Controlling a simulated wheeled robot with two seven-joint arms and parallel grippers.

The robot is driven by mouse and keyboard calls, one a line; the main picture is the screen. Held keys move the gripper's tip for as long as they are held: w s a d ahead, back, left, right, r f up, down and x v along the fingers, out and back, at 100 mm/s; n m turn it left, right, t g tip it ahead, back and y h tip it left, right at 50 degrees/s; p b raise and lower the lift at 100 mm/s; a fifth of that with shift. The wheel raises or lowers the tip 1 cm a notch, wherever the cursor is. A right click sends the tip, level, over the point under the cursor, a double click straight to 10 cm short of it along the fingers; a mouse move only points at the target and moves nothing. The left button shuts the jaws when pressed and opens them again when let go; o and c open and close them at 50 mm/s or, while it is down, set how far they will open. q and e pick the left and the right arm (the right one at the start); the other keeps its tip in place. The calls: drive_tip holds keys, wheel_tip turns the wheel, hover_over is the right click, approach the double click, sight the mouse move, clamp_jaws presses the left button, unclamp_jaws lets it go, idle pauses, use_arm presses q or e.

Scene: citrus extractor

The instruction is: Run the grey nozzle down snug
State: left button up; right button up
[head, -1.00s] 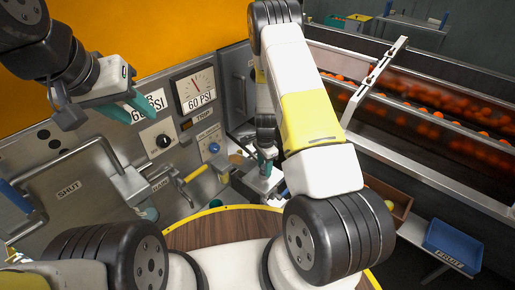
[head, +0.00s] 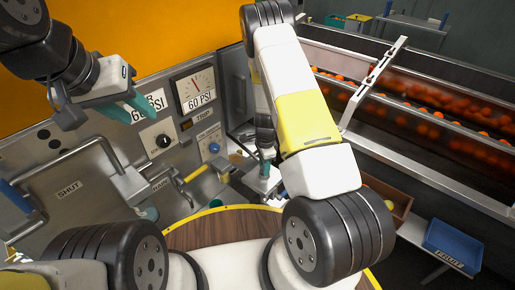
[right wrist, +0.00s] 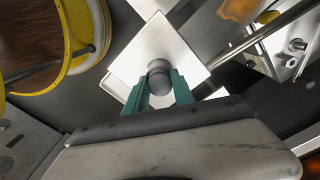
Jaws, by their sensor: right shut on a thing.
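The grey nozzle (right wrist: 158,80) is a round dark grey piece between the teal fingers of my right gripper (right wrist: 159,90). It sits over a pale square plate (right wrist: 150,50). My right gripper is shut on it. In the head view my right gripper (head: 265,163) points down beside the machine panel, and the nozzle is mostly hidden there. I cannot tell whether the nozzle touches its seat. My left gripper (head: 145,106) is at the upper left, in front of the panel, with teal fingers and nothing visible held; its opening cannot be made out.
The panel carries a gauge reading 60 PSI (head: 195,88), a black knob (head: 164,141) and a yellow handle (head: 196,174). A blue bin marked FRUIT (head: 453,245) stands at the right. A conveyor with oranges (head: 430,105) runs behind my right arm.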

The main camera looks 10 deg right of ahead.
drive_tip(key=m, duration=0.6)
drive_tip(key=o, duration=0.7)
drive_tip(key=shift+o, duration=0.2)
